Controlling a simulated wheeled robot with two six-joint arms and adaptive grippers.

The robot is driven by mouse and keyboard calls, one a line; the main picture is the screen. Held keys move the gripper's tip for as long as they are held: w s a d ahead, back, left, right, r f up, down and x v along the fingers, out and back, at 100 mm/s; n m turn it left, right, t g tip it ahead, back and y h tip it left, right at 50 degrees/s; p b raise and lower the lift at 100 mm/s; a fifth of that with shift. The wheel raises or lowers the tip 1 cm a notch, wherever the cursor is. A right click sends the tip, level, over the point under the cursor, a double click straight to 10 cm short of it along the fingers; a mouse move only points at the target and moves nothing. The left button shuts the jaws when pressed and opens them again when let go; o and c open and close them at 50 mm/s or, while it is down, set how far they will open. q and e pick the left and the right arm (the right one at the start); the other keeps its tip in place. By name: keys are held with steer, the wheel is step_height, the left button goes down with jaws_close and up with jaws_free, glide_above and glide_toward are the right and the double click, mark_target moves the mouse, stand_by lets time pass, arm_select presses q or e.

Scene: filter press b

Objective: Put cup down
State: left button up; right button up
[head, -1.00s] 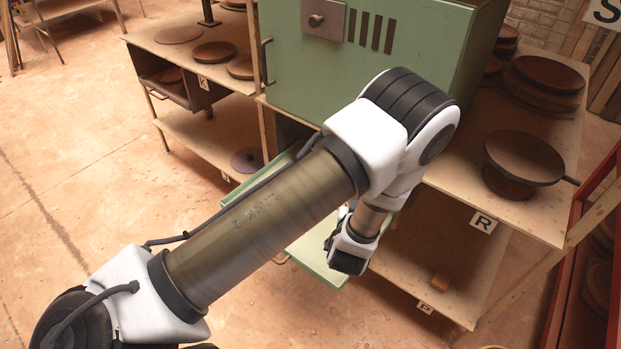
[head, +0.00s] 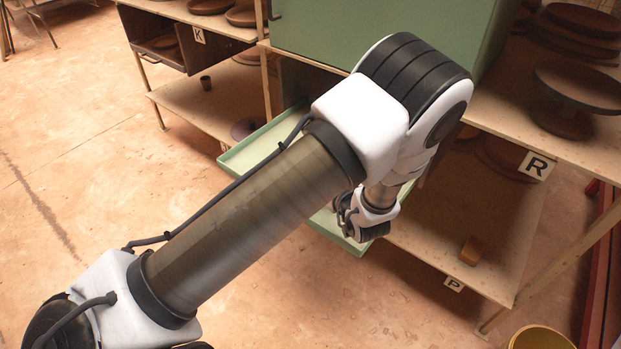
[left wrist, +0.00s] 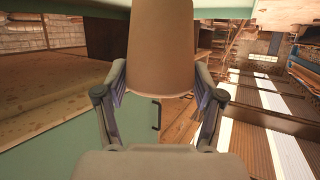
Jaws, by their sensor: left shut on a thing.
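A brown, tapered cup (left wrist: 160,45) fills the upper middle of the left wrist view. My left gripper (left wrist: 160,88) is shut on it, with one finger on each side; the cup's upper end is cut off by the frame. In the head view my left gripper (head: 358,218) is over the outer end of the pulled-out green drawer (head: 252,152). The held cup is hidden there by my arm. I cannot tell whether it touches anything. My right gripper is in neither view.
A green cabinet (head: 385,22) stands behind my arm. A yellow bucket (head: 541,338) is at the bottom right. The floor at left is clear.

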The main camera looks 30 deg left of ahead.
arm_select(q)
steer(key=shift+w+a+f+b, duration=0.15)
steer(key=shift+a+f+b, duration=0.15)
steer(key=shift+f+b, duration=0.4)
steer(key=b+x, duration=0.7)
steer(key=x, duration=0.4)
steer(key=shift+w+d+r+b, duration=0.1)
steer(key=shift+w+r+b, duration=0.05)
steer(key=shift+b, duration=0.2)
steer(key=shift+r, duration=0.15)
steer(key=o, duration=1.2)
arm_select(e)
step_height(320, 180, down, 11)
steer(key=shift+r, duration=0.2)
